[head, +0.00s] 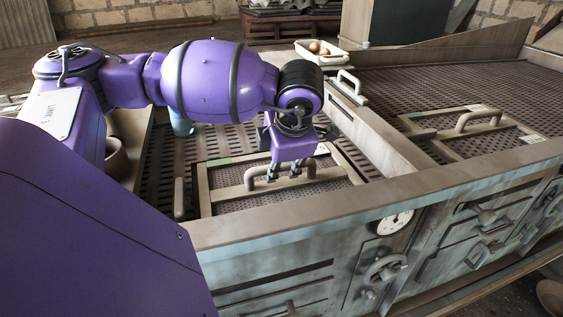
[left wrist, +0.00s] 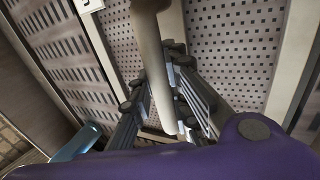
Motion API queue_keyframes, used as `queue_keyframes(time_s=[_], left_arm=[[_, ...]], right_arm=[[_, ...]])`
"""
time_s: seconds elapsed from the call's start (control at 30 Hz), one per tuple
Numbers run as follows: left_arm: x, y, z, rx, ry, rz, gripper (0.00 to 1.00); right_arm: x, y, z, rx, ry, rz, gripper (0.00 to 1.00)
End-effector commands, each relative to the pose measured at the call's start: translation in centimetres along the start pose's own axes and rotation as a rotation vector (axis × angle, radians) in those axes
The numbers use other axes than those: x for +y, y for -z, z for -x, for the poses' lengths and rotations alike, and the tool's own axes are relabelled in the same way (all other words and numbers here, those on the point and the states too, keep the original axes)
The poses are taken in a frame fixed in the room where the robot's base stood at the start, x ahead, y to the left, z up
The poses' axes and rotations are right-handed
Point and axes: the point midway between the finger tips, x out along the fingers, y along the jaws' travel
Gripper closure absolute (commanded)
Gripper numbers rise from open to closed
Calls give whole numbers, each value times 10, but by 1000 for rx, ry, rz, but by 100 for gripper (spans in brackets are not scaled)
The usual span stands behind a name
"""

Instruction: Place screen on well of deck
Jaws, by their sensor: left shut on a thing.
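The screen (head: 318,190) is a perforated panel in a pale frame with a crossbar and a raised handle. It lies at the front of the left deck bay, near the front wall. My left gripper (head: 283,176) points down and is shut on the screen's handle. In the left wrist view, the fingers lie on both sides of the pale handle (left wrist: 153,65), with perforated panel beneath. The slotted deck (head: 225,139) extends behind the screen. The well is not clearly visible, and I cannot tell whether the screen is seated or slightly above it. My right gripper is not in view.
A similar framed screen with a handle (head: 478,120) lies in the right bay. A white tray (head: 322,58) holds brown round objects. A blue item (head: 181,124) stands behind my arm.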

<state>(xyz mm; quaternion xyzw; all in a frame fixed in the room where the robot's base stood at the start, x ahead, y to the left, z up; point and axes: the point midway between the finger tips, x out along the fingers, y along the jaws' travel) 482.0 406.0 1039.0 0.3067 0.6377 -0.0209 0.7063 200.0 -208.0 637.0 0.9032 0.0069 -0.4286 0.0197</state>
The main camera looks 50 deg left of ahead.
Motion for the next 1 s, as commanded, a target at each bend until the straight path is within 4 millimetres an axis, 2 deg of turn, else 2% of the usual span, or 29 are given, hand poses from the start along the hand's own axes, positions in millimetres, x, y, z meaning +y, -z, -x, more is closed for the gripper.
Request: queue_keyframes(time_s=[0.13, 0.17, 0.3, 0.67, 0.77, 1.0], left_arm=[[2, -1, 2, -4, -3, 2, 100], [0, 0, 1, -1, 0, 1, 82], [0, 0, 1, -1, 0, 1, 66], [1, -1, 5, -3, -1, 1, 66], [0, -2, 17, -4, -1, 1, 66], [0, -2, 67, -7, -1, -1, 66]], right_arm=[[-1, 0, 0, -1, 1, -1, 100], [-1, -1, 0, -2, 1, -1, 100], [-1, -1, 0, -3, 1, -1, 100], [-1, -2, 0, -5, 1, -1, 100], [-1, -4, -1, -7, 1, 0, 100], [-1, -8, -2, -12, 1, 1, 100]])
